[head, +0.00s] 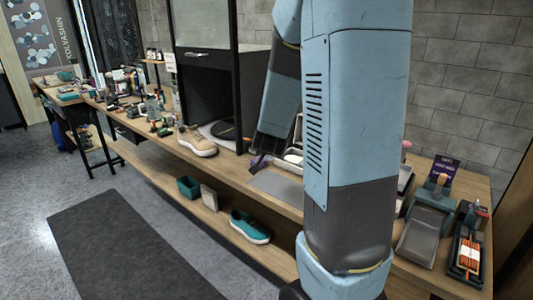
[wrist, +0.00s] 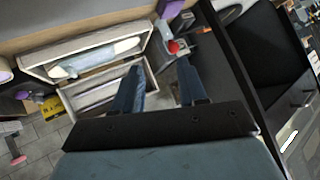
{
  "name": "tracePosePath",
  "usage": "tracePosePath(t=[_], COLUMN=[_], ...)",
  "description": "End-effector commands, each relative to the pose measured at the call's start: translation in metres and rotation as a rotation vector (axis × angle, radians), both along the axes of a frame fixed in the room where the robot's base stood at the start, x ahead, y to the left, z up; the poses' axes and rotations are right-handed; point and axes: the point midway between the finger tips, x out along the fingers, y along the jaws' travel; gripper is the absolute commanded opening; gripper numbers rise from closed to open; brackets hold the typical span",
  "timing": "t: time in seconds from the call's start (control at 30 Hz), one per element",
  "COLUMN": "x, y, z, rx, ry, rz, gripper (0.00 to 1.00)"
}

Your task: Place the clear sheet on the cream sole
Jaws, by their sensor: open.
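A tan sneaker with a cream sole (head: 203,151) stands upright on the bench in the head view, left of my gripper. My gripper (head: 258,163) hangs low over the bench, its jaws apart. A flat grey, sheet-like rectangle (head: 276,187) lies on the bench just right of and below my gripper in the head view. I cannot tell whether it is the clear sheet. I cannot pick out the sneaker in the wrist view.
A white tray (wrist: 90,52) with pale long items and a shallow box (wrist: 78,104) lie left of my fingers in the wrist view. A red-topped item (wrist: 173,46) is near the right finger. A teal shoe (head: 249,226) sits on the lower shelf. My arm hides part of the bench.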

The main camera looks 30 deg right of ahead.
Motion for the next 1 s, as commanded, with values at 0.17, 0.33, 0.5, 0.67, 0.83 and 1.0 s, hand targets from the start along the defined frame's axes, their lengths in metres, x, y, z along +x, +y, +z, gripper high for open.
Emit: tracePosePath(t=[0.17, 0.33, 0.5, 0.67, 0.83, 1.0], x=[-0.018, -0.050, -0.093, -0.141, -0.197, -0.240], y=[0.046, 0.083, 0.114, 0.132, 0.142, 0.142], z=[0.039, 0.072, 0.100, 0.121, 0.137, 0.145], rx=[0.066, 0.088, 0.070, 0.020, -0.053, -0.116], ry=[0.039, 0.101, 0.178, 0.265, 0.371, 0.460], rz=[0.180, 0.347, 0.501, 0.619, 0.705, 0.743], gripper=[0.42, 0.42, 0.42, 0.42, 0.42, 0.42])
